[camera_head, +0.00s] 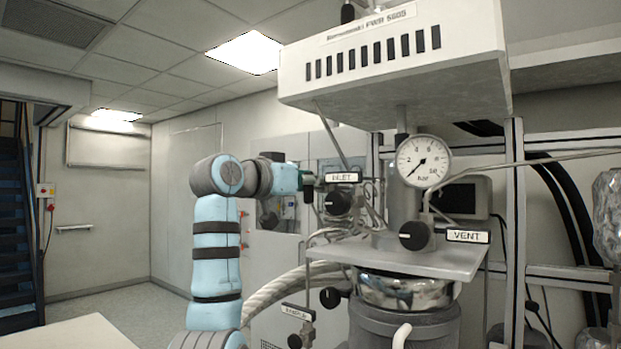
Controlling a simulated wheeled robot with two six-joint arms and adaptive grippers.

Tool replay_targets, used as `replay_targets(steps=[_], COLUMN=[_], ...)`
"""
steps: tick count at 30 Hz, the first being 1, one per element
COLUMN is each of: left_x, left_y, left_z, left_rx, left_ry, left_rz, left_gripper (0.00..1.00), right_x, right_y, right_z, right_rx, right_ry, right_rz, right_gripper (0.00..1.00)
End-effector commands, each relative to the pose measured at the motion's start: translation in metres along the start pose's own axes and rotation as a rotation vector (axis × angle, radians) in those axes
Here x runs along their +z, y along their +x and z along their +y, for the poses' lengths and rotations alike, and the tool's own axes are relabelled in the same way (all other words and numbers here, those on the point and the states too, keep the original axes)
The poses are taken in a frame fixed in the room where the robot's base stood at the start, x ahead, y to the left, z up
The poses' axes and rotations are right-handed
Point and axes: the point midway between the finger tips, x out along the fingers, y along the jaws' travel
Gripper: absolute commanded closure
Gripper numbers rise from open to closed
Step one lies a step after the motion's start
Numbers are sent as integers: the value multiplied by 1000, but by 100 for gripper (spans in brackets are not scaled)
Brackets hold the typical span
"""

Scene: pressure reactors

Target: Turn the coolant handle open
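No label reading coolant shows, so I cannot tell which handle is the coolant one. Black knobs sit on the reactor: one by the INLET label (338,203), one by the VENT label (413,236), one unlabelled lower down (330,297), and one by a tilted label that seems to read SAMPLE (299,341). My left arm rises from the bottom left and bends right at the top. Its far end (308,181) is just left of the INLET label; the fingers are too small and dark to make out. My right gripper is out of view.
The reactor's steel plate (440,262) carries a round bar gauge (424,161). A large white box (400,70) hangs above. A thick braided hose (280,290) runs behind my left arm. Thin pipes cross near the INLET knob. Open floor (110,285) lies to the left.

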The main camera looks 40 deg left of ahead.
Motion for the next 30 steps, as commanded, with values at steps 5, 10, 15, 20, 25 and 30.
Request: replay_targets(steps=[5,10,15,20,25,30], left_x=[0,0,0,0,0,1], left_y=[0,0,0,0,0,0], left_z=[0,0,1,0,-1,-3], left_rx=[0,1,1,2,2,2], left_ry=[0,0,-3,-28,-98,-215], left_rz=[0,0,0,0,0,1], left_gripper=[85,100,100,100,100,100], right_x=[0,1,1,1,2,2], right_y=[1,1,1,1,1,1], right_z=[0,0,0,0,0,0], right_rx=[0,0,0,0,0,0], right_ry=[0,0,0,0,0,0], right_rz=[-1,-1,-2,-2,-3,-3], right_gripper=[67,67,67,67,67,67])
